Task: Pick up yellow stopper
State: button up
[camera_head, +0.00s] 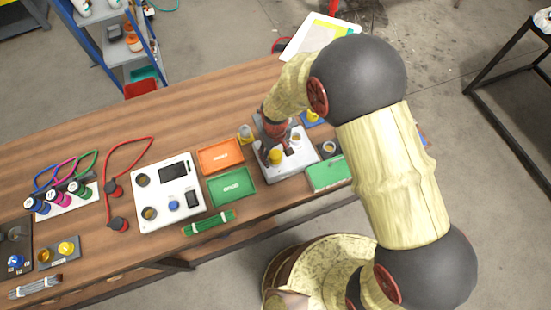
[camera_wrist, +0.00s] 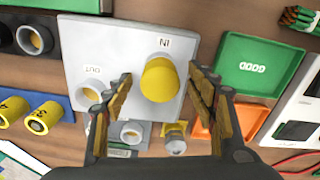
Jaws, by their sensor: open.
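The yellow stopper (camera_wrist: 160,80) is a rounded yellow plug at the port marked IN on a light grey plate (camera_wrist: 118,38). In the head view the stopper (camera_head: 275,157) stands on the same plate (camera_head: 300,160), close to my gripper (camera_head: 270,143). In the wrist view my gripper (camera_wrist: 160,76) is open. Its two fingers show left and right of the stopper with gaps, and nothing is held. How far the fingertips are above the stopper is unclear. The port marked OUT (camera_wrist: 90,92) is open, partly beside the left finger.
A green tray (camera_head: 231,187) and an orange tray (camera_head: 220,157) lie left of the plate. A green box (camera_head: 328,174) is at its front right. A white panel (camera_head: 168,195) lies farther left. In the wrist view a grey fitting (camera_wrist: 174,140) stands near the plate.

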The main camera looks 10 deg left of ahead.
jog(key=c, duration=0.3)
jog(key=c, duration=1.1)
